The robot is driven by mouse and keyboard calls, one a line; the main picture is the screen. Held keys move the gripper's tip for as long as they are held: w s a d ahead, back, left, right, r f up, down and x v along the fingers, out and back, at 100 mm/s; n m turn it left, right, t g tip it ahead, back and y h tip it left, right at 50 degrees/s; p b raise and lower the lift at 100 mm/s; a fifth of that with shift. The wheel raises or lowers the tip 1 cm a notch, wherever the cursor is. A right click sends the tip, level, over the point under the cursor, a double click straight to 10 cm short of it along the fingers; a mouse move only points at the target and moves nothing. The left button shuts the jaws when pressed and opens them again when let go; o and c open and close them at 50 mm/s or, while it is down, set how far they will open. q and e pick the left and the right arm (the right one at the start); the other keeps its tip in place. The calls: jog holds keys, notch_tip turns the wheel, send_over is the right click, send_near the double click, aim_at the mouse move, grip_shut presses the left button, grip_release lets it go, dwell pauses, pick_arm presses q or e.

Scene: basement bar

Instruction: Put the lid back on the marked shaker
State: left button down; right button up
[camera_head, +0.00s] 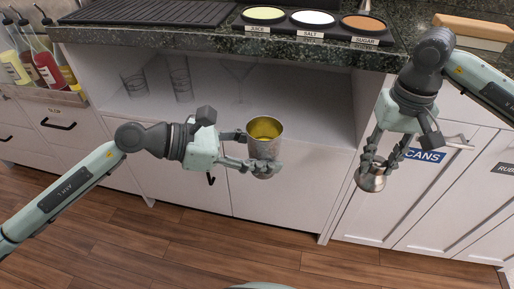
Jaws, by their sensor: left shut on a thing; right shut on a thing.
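My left gripper (249,152) is shut on a silver shaker (266,148), held upright in front of the counter's cabinet. The shaker has no lid on it, and yellow shows inside its open top. No mark on the shaker can be made out. My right gripper (371,168) points down and is shut on a small silver lid (371,182). The lid is to the right of the shaker and apart from it, slightly lower in the picture. The fingers hide part of the lid.
The dark stone counter (222,46) is above and behind both grippers. It carries a rimming tray (308,31) and a wooden block (473,28). An open shelf (210,103) holds clear glasses. Bottles (42,62) stand at the left. The wooden floor (180,250) is clear.

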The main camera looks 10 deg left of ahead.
jog(key=s+a+r+n, duration=0.2)
jog(key=a+r+n, duration=0.2)
jog(key=a+r, duration=1.6)
jog(key=a, duration=0.3)
jog(key=shift+r, duration=0.3)
jog(key=shift+f, duration=2.05)
jog(key=shift+r, duration=0.15)
jog(key=shift+f, duration=0.85)
